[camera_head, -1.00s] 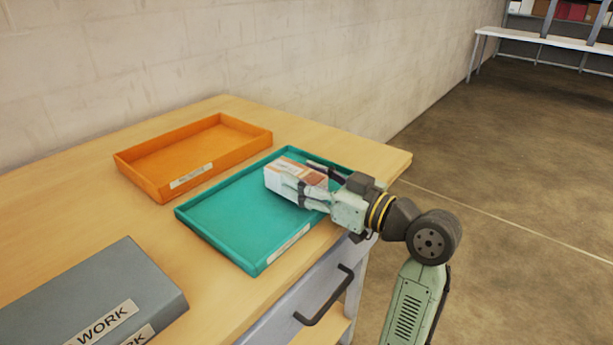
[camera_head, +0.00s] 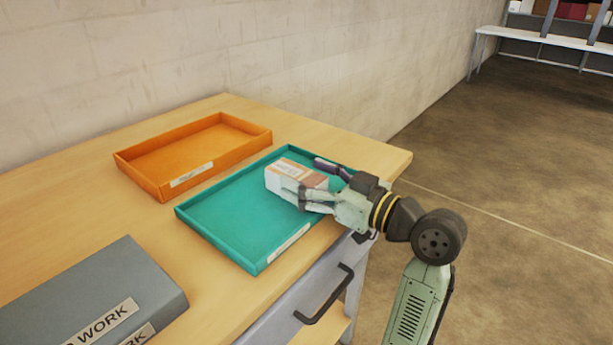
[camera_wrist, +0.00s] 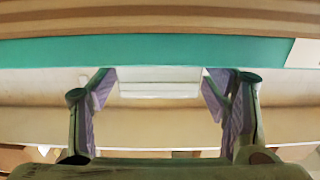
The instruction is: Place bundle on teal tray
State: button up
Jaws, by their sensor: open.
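The bundle (camera_head: 290,174) is a white block with an orange-brown printed top. In the head view it lies in the far right part of the teal tray (camera_head: 222,217), inside the raised rim. My gripper (camera_head: 312,180) is open around the bundle, coming from the right over the tray's edge. The near finger is close along the bundle's side; the far finger stands apart from it. In the wrist view my gripper's two fingers (camera_wrist: 162,105) are spread wide. A pale block between them is probably the bundle, though its outline is unclear.
An orange tray (camera_head: 190,155) sits empty behind the teal tray, near the wall. A grey binder (camera_head: 110,290) lies at the front left. A drawer with a dark handle (camera_head: 325,297) is below the table's front edge. The left part of the teal tray is clear.

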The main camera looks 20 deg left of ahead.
jog(key=b+v, duration=0.2)
jog(key=v, duration=0.9)
jog(key=shift+d, duration=0.2)
